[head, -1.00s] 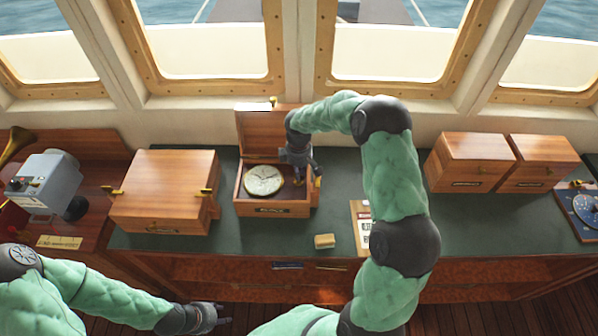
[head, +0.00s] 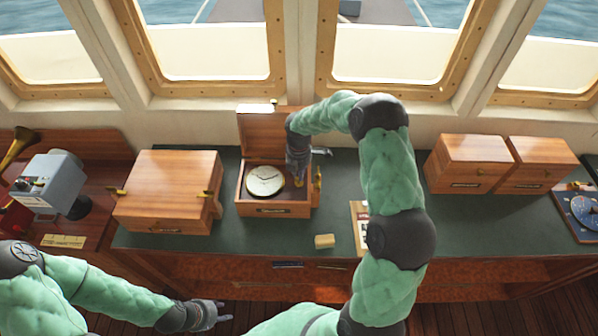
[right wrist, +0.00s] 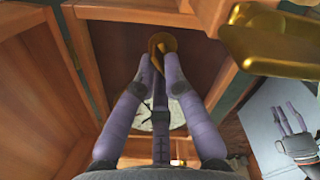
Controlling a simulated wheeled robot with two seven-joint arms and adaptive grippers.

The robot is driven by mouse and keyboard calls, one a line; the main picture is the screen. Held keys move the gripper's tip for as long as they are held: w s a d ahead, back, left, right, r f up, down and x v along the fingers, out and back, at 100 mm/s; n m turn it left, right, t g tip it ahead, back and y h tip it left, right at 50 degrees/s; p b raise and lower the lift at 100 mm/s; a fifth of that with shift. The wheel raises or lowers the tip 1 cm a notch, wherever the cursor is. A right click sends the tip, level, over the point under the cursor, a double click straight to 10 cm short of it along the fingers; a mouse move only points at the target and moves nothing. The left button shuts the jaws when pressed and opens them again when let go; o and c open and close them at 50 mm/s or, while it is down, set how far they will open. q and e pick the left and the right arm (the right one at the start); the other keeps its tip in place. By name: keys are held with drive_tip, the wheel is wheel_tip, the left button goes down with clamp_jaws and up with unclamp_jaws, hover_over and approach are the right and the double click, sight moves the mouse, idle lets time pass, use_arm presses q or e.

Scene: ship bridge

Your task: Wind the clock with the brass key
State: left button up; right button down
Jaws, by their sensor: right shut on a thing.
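The clock (head: 265,181), with a round pale dial, sits in an open wooden box (head: 273,211) with its lid raised at the back. My right gripper (head: 298,181) reaches down into the right part of this box, beside the dial. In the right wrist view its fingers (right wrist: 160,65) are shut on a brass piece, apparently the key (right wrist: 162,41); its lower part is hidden. The dial (right wrist: 158,116) is partly covered by the fingers. My left gripper (head: 226,311) is low in front of the desk, empty, its fingers apart.
A brass fitting (head: 317,180) is on the box's right side and looms close in the right wrist view (right wrist: 280,50). A closed wooden box (head: 165,185) stands left, two more (head: 470,163) right. A small tan block (head: 324,241) and a paper card (head: 359,225) lie in front.

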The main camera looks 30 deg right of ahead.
drive_tip(key=n+p, duration=0.1)
drive_tip(key=n, duration=0.4)
drive_tip(key=shift+r+n+p, duration=0.1)
drive_tip(key=shift+n+p, duration=0.2)
drive_tip(key=n+p, duration=0.1)
drive_tip(key=n, duration=0.4)
drive_tip(key=shift+a+p, duration=0.1)
drive_tip(key=shift+p, duration=0.25)
drive_tip(key=shift+n, duration=0.4)
drive_tip(key=c, duration=1.3)
unclamp_jaws()
wheel_tip(320, 180, up, 12)
drive_tip(key=shift+f, duration=0.1)
